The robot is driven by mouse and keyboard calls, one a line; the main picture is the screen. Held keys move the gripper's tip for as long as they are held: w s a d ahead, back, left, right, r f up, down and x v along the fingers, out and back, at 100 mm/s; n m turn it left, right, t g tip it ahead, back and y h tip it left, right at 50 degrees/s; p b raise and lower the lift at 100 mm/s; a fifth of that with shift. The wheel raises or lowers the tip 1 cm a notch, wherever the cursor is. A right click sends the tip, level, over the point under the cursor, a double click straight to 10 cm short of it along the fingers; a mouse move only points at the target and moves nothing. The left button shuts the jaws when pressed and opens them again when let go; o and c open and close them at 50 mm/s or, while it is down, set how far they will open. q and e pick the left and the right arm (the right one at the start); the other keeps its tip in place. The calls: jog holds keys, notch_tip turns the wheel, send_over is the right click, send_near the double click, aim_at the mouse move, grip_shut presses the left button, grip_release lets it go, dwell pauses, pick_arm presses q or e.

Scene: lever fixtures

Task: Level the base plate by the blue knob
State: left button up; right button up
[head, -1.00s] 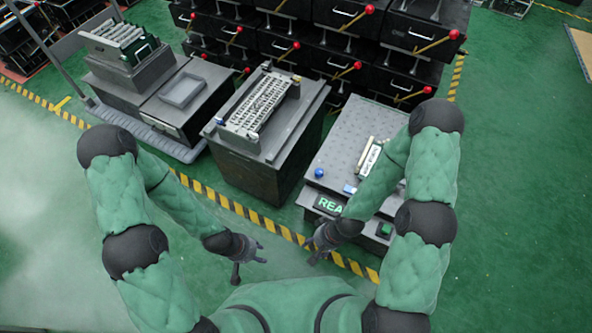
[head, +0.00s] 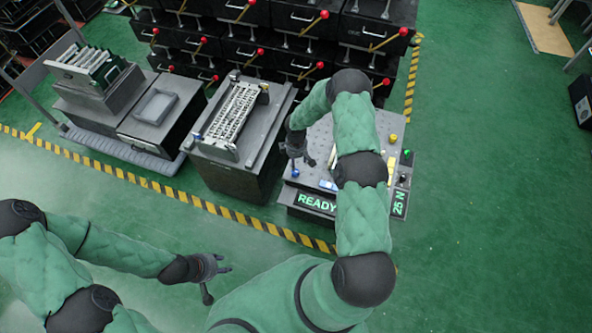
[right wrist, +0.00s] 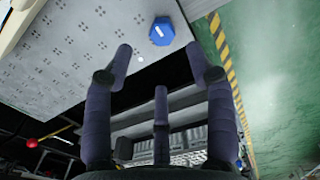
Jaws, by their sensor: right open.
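The blue knob (head: 295,173) sits at the left front corner of the grey dotted base plate (head: 318,172) on the right-hand station. In the right wrist view the knob (right wrist: 162,32) is a blue faceted cap near the edge of the plate (right wrist: 95,55). My right gripper (head: 299,163) is close to the knob's corner in the head view, and it does not touch the knob. In the right wrist view its fingers (right wrist: 160,62) are spread and empty, with the knob beyond them. My left gripper (head: 219,281) is open and empty over the floor. My right arm hides much of the plate.
A READY display (head: 316,201) is on the station's front and a 25 N display (head: 398,203) on its right. A yellow knob (head: 393,138) shows at the plate's right. A bench with a slotted rack (head: 235,118) stands left. Black lever cabinets (head: 300,38) line the back.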

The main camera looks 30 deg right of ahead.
aim_at(296, 172)
notch_tip(296, 172, down, 9)
jog(key=shift+b, duration=1.2)
jog(key=shift+s, duration=0.1)
jog(key=c, duration=1.1)
